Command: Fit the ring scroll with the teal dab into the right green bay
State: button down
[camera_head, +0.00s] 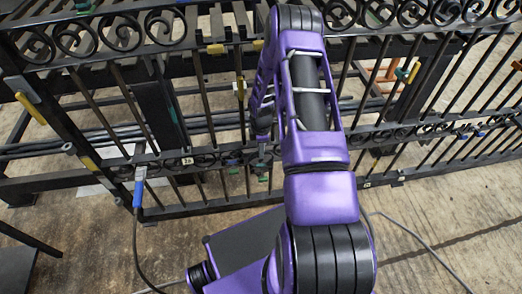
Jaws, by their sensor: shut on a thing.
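My gripper (262,150) hangs at the end of my purple arm, at the gate's lower scroll band (215,158). It is small, dark and partly hidden by my own arm. It is shut on a small dark thing, seemingly a ring scroll (262,163), at the band; I cannot tell whether it touches the band. No teal dab can be made out on it. Green marks show at the band just left of the gripper (234,170) and just below it (263,179). Which bay they belong to is not clear.
The black gate has upright bars and a top row of scrolls (120,33). Yellow clips (215,48) and a blue-handled connector (139,188) with a dark cable are on it. Cables also lie on the concrete floor (450,215). My arm covers the gate's middle.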

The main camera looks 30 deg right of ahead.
jog(key=shift+f, duration=1.45)
dwell(1.0)
jog(key=c, duration=0.8)
grip_release()
notch_tip(320, 180, up, 12)
jog(key=shift+p, duration=1.05)
